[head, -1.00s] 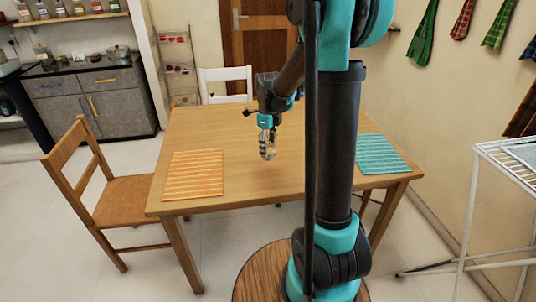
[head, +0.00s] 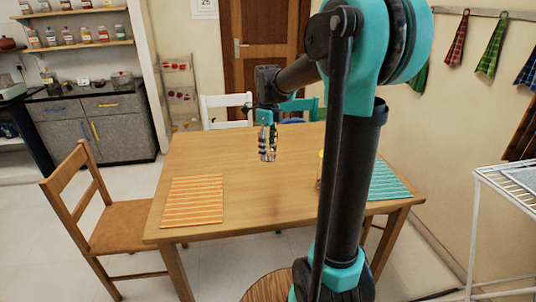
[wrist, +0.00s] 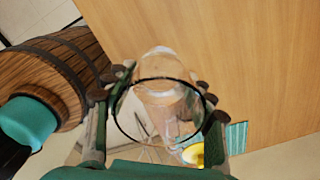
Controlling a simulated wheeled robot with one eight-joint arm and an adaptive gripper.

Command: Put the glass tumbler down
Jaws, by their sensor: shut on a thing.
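My gripper (head: 267,157) is shut on the clear glass tumbler (wrist: 166,92). In the wrist view one finger is on each side of the glass, and its dark-edged rim is nearest the camera. In the head view my gripper points down over the middle of the wooden table (head: 255,200), and the small tumbler is mostly hidden between the fingers. It looks held above the tabletop, but the exact gap cannot be told.
An orange striped mat (head: 192,202) lies at the table's left and a teal mat (head: 388,182) at its right. A small yellow-topped thing (head: 320,157) stands beside my arm, partly hidden. The table's middle is bare. A wooden chair (head: 95,210) stands at left.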

